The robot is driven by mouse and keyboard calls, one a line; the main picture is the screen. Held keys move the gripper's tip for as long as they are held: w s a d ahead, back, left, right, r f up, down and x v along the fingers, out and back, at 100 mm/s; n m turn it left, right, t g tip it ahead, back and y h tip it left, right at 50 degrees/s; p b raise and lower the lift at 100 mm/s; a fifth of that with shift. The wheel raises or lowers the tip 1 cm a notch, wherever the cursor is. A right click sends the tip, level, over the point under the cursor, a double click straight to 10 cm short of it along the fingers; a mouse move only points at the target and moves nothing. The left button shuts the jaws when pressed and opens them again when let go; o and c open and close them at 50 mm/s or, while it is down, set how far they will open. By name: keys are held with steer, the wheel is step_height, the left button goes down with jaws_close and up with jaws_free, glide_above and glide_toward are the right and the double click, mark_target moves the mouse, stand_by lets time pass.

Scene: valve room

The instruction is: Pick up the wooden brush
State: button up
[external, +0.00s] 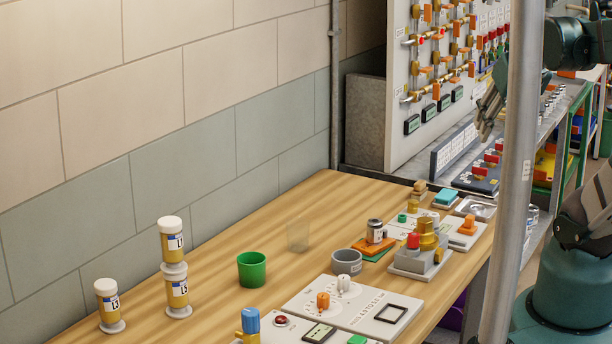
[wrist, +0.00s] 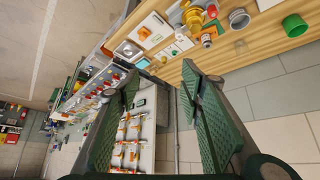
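A small brown block-like item (external: 419,187) lies at the far end of the wooden table (external: 215,262), beside a cyan sponge-like block (external: 446,197). It may be the wooden brush, but it is too small to be sure. I cannot clearly pick out the brush in the wrist view. My gripper (external: 488,108) hangs in the air beyond the table's far end, above the grey bench and in front of the valve panel. In the wrist view my gripper (wrist: 160,76) has its two green fingers wide apart, with nothing between them.
A grey pole (external: 517,170) stands in the foreground, partly hiding my arm. The valve panel (external: 433,70) rises behind the bench. A green cup (external: 251,269), yellow jars (external: 176,285) and control boxes (external: 341,305) stand on the table. The table's back left is clear.

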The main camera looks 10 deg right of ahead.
steer(key=w, duration=0.1)
steer(key=n+g+h+b, duration=0.35)
steer(key=n+b, duration=0.25)
steer(key=n, duration=2.1)
glide_above(419, 182)
steer(key=s+a, duration=0.2)
step_height(419, 182, down, 28)
steer(key=shift+s+r, duration=0.1)
steer(key=shift+r, duration=0.1)
steer(key=shift+d+f, duration=0.1)
steer(key=shift+x, duration=1.2)
steer(key=shift+f, duration=0.1)
